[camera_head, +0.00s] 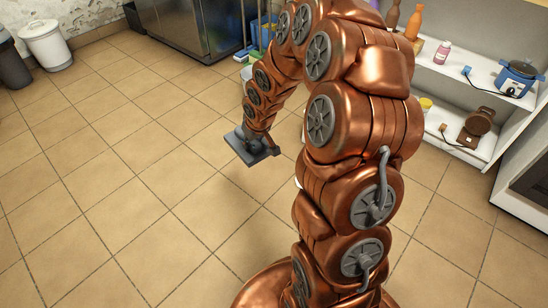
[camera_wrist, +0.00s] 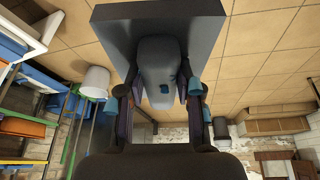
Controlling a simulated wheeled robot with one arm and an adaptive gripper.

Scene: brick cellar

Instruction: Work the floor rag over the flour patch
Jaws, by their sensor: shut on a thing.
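My gripper (camera_head: 250,136) is shut on a flat grey pad with a rounded raised grip, which I take for the floor rag (camera_head: 243,150). In the wrist view the rag (camera_wrist: 120,30) shows as a dark slab, with its pale grey grip between the two fingers of my gripper (camera_wrist: 165,88). The rag is low over the tiled floor; I cannot tell whether it touches it. No flour patch can be made out. A small white bit (camera_head: 298,182) shows at the edge of my arm, mostly hidden.
Open tiled floor (camera_head: 120,190) lies to the left. A white bin (camera_head: 45,45) and a dark bin (camera_head: 10,65) stand at the far left. A steel cabinet (camera_head: 185,25) is at the back. White shelves (camera_head: 455,75) with bottles and a blue cooker (camera_head: 518,78) stand at right.

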